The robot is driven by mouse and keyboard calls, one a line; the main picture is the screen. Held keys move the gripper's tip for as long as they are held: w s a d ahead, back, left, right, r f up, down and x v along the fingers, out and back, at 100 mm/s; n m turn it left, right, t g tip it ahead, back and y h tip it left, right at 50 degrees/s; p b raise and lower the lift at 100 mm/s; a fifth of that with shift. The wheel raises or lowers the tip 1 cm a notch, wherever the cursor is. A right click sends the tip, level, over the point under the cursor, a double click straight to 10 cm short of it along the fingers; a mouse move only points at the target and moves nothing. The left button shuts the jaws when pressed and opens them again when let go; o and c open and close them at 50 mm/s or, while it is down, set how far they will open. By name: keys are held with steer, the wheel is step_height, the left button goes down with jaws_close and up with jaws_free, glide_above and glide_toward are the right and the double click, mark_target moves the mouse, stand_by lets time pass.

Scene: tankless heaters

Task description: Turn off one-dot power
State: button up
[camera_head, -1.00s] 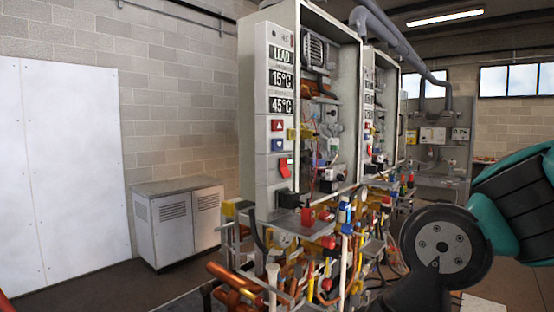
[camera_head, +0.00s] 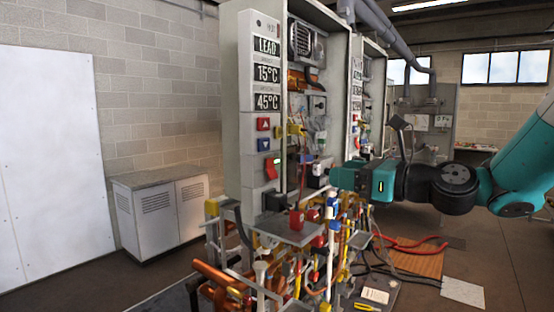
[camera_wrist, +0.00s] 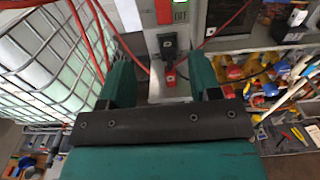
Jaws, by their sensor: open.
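The near heater unit (camera_head: 246,145) has a front panel reading LEAD, 15°C and 45°C. A red rocker switch (camera_head: 272,167) sits low on this panel, below a red and a blue button. Dots marking a unit are too small to read. A second heater unit (camera_head: 372,75) stands behind it. My gripper (camera_head: 336,178) is right of the near unit, pointing left. In the wrist view my gripper (camera_wrist: 161,85) is open and empty. Beyond its fingers are a grey panel, a black block (camera_wrist: 168,45) and a small red part (camera_wrist: 170,77). I cannot tell which unit this is.
Pipes and valves (camera_head: 285,270) crowd the space below the heaters. A grey cabinet (camera_head: 160,215) stands by the left wall. A caged white tank (camera_wrist: 45,60) fills the wrist view's left. Red and black hoses (camera_head: 410,246) lie on the floor at right.

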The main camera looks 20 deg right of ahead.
mark_target(271, 161)
steer(key=p+x, duration=0.2)
steer(key=x, duration=0.3)
steer(key=p+x, duration=0.2)
steer(key=x, duration=0.3)
steer(key=p+x, duration=0.2)
steer(key=x, duration=0.4)
steer(key=shift+w+r+p, duration=0.15)
steer(key=shift+r+p, duration=0.25)
steer(key=shift+w+a+f, duration=0.15)
steer(key=shift+w+a, duration=0.1)
steer(key=shift+w, duration=0.15)
